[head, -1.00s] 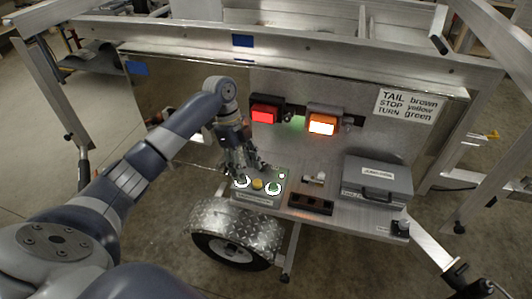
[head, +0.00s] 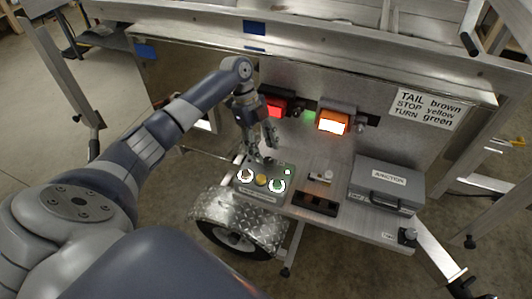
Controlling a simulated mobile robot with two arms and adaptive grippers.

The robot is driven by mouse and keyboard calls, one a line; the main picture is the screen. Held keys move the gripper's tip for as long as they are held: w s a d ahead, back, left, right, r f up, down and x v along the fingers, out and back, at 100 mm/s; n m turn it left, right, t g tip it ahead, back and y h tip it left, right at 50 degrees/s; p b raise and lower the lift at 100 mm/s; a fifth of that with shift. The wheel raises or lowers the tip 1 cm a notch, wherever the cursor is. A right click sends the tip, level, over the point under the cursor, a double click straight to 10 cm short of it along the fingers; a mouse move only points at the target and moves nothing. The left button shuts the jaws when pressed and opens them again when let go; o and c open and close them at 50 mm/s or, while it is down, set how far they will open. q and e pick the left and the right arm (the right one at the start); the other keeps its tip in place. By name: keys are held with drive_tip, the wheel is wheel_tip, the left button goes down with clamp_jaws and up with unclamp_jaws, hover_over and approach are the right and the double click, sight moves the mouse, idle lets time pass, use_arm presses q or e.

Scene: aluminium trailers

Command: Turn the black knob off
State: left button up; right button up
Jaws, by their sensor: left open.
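A grey control box (head: 259,198) sits at the left end of the metal shelf. On its top are a dark knob on a white dial on the left (head: 246,176), a yellow button (head: 261,180) in the middle and a dark greenish knob on a white dial on the right (head: 277,185). At this size I cannot tell how either knob is turned. My left gripper (head: 265,152) is open and empty, pointing down just behind and above the box, apart from both knobs. It hides part of the box's back edge. My right gripper is not in view.
A red lamp (head: 277,107) and a lit orange lamp (head: 332,122) are on the panel behind. A dark block (head: 316,203) and a grey case (head: 388,184) stand right of the box. A small black knob-like part (head: 407,236) is at the shelf's right end.

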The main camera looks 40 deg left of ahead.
sight(267, 160)
use_arm(q)
drive_tip(key=shift+x, duration=1.2)
drive_tip(key=shift+d+f, duration=0.15)
drive_tip(key=shift+f, duration=0.25)
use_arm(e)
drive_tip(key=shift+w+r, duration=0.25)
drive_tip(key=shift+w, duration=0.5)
use_arm(q)
drive_tip(key=shift+c, duration=0.2)
drive_tip(key=c, duration=1)
